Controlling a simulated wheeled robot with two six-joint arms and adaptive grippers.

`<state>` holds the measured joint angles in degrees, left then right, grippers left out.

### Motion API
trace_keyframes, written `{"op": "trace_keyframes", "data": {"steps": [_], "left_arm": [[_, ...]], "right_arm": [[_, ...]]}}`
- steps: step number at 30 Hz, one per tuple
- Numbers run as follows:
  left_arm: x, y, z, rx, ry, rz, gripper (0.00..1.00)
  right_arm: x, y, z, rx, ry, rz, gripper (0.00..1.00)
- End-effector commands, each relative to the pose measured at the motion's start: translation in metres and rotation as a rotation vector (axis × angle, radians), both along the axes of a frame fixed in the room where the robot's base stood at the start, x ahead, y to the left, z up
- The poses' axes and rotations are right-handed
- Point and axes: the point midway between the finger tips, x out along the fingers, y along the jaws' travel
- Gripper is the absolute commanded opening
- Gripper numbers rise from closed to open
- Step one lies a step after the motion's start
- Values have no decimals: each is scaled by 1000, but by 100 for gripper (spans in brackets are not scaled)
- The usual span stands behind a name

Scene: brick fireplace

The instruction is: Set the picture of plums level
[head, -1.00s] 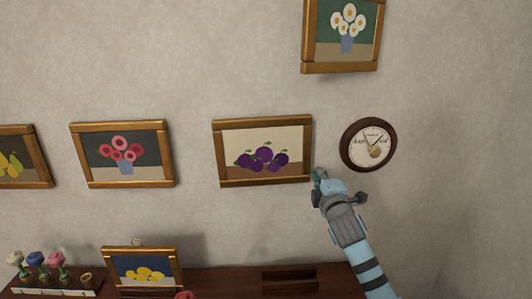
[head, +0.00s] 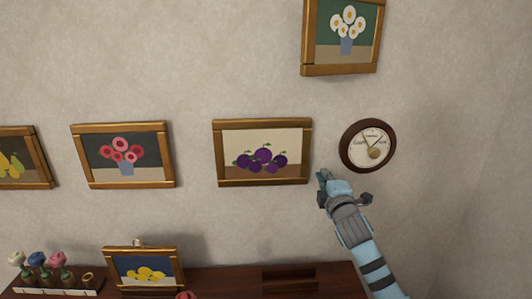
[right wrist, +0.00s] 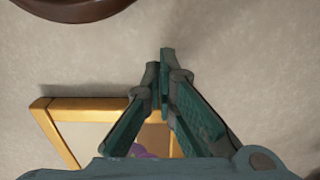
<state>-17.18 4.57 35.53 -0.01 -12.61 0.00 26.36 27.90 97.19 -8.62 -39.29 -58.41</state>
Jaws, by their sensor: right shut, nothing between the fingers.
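The picture of plums (head: 262,152) hangs on the wall in a gold-brown frame, in the middle of the head view. Its top and bottom edges now run close to level, with about the same slight slope as the flower picture beside it. My right gripper (head: 322,176) is shut and empty, just right of the frame's lower right corner, with a small gap showing. In the right wrist view, the shut fingers (right wrist: 163,62) show in front of bare wall, and part of the plum picture's gold frame (right wrist: 95,105) shows below them. My left gripper is not in view.
A round brown-rimmed dial (head: 367,146) hangs right of the plums, close above my right gripper. A pink flower picture (head: 123,155) hangs left and a white flower picture (head: 342,37) upper right. A dark wooden shelf (head: 225,283) below holds a lemon picture (head: 143,270) and small vases.

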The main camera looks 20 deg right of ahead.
Motion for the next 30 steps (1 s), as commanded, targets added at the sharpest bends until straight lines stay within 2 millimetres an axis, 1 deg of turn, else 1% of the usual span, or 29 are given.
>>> {"op": "trace_keyframes", "data": {"steps": [4, 12, 15, 18, 30], "left_arm": [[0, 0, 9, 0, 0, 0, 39], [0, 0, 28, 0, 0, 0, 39], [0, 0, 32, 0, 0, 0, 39], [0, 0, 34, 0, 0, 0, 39], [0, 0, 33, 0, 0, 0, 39]], "right_arm": [[-13, 4, 2, -2, 2, 0, 0], [-51, 18, 3, -2, 2, 1, 0], [-65, 23, 2, -2, 2, 0, 0], [-73, 26, 2, 0, 1, 1, 0], [-75, 26, 0, 0, 0, 0, 0]]}}
